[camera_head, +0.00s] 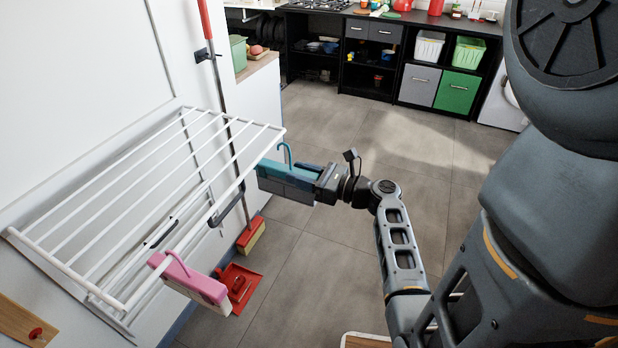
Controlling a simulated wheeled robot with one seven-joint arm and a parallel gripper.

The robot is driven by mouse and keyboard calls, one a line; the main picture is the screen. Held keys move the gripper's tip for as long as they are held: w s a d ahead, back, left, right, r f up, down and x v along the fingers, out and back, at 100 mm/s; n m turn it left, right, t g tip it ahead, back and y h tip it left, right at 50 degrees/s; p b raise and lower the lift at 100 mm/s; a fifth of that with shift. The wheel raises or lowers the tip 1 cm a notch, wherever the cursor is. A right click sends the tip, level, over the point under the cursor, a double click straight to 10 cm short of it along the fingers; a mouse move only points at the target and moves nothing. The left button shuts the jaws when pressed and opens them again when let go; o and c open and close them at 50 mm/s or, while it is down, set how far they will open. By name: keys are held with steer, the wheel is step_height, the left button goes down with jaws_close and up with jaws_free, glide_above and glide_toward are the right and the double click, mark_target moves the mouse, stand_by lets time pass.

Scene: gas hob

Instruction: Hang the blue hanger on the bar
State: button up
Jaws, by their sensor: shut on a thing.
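The blue hanger (272,170), teal with a curved hook on top, is at the right end of a white wall rack. My gripper (312,178) reaches in from the right and is shut on it. The hanger is held up in the air, its hook upright beside the rack's outer bar (238,182). Its left end appears close to the bar; I cannot tell whether they touch. The gripper and arm hide part of the hanger's right side.
A pink hanger (192,278) is at the near part of the outer bar. A red dustpan (240,284) and a broom (250,236) are below the rack. Black shelving (395,95) with bins stands at the back. The grey floor (330,262) in the middle is mostly clear.

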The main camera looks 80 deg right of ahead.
mark_target(281, 166)
steer(key=shift+b+x, duration=0.95)
steer(key=shift+x, duration=1.85)
steer(key=shift+w+f+b, duration=0.15)
steer(key=shift+f+b, duration=0.8)
steer(key=shift+f, duration=0.45)
steer(key=o, duration=1.2)
steer(key=v, duration=0.8)
steer(key=shift+b, duration=0.35)
